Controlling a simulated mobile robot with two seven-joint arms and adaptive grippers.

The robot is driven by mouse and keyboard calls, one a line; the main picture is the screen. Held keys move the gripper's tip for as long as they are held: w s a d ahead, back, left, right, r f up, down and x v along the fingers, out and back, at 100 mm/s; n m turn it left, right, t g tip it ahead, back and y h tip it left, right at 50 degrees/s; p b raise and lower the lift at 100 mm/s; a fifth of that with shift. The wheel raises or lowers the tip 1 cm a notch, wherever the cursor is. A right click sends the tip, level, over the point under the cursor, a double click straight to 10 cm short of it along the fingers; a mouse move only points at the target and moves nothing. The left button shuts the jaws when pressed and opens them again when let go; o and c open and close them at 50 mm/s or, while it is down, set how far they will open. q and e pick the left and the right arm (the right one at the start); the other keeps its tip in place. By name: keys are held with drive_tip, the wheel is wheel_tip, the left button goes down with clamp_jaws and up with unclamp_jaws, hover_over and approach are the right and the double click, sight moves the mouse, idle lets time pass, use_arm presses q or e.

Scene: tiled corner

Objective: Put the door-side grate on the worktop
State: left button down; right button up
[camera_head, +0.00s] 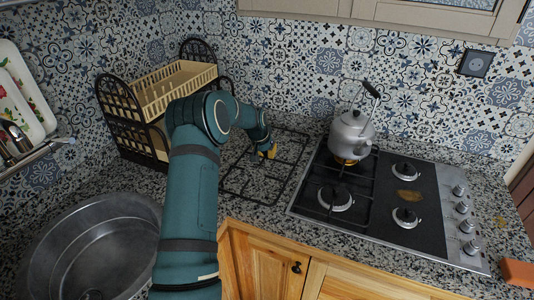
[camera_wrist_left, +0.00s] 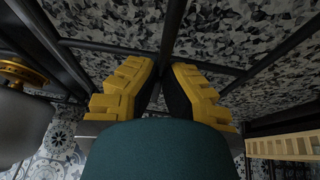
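One black wire grate (camera_head: 237,184) lies flat on, or just above, the speckled worktop to the left of the hob. My left gripper (camera_head: 268,151) is at this grate's bars, its yellow fingertips pointing down. In the left wrist view the yellow fingertips (camera_wrist_left: 162,68) stand close together, with a dark bar of the grate (camera_wrist_left: 172,28) between them. They look shut on that bar, with little gap. A second grate (camera_head: 338,183) sits on the hob's left half. The hob's right half shows bare burners without a grate. My right gripper is not in view.
A grey kettle (camera_head: 351,135) stands on the hob (camera_head: 428,232) at its back left burner. A dish rack (camera_head: 182,88) stands behind my left arm. A round metal sink (camera_head: 97,245) is at the lower left. The tiled wall closes the back.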

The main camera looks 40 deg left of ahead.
use_arm(q)
drive_tip(key=c, duration=1.1)
unclamp_jaws()
drive_tip(key=shift+c, duration=0.2)
drive_tip(key=v, duration=1.2)
drive_tip(key=shift+p, duration=0.35)
drive_tip(key=shift+r, duration=0.1)
